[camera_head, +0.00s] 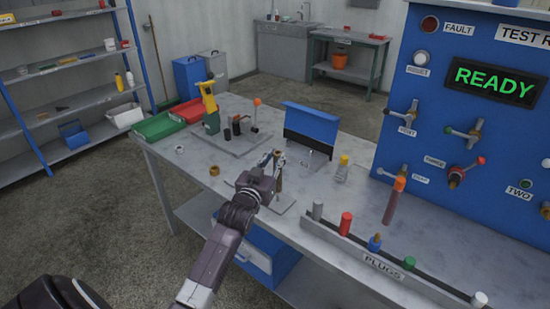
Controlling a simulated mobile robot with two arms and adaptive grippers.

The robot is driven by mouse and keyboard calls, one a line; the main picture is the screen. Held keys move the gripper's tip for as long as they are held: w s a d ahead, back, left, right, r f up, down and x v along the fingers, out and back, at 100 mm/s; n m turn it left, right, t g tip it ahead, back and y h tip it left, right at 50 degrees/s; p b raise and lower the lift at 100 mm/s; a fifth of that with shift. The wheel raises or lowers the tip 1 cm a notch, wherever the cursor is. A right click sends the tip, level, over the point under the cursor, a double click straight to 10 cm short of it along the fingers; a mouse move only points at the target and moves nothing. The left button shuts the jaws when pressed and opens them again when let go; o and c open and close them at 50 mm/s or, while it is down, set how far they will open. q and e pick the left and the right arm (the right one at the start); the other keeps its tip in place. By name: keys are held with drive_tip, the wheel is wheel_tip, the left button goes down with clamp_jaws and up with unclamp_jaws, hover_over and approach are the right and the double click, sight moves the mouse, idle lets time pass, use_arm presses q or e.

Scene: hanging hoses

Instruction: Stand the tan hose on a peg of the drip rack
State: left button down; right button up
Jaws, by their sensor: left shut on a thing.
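My left gripper (278,160) is over the workbench and shut on a thin brownish-tan upright piece, which I take to be the tan hose (278,180). The piece hangs down from the fingers, above or on a flat grey plate (285,206). My own gripper and wrist hide part of the plate. I cannot tell whether the plate is the drip rack, whether a peg stands under the hose, or whether the hose's lower end touches anything. My right gripper is not in view.
Behind is a grey board (233,146) with dark upright pieces and a yellow-green tool (210,108). A blue-fronted stand (310,128), a yellow-capped bottle (342,168) and the PLUGS rail (383,266) are to the right. The blue test panel (440,110) rises behind. Bare bench lies around the plate.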

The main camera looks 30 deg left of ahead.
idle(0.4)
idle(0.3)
use_arm(q)
drive_tip(key=shift+f+b, duration=1.2)
drive_tip(key=shift+f, duration=1.1)
drive_tip(key=c, duration=1.6)
unclamp_jaws()
drive_tip(key=v, duration=1.2)
drive_tip(key=shift+s, duration=0.1)
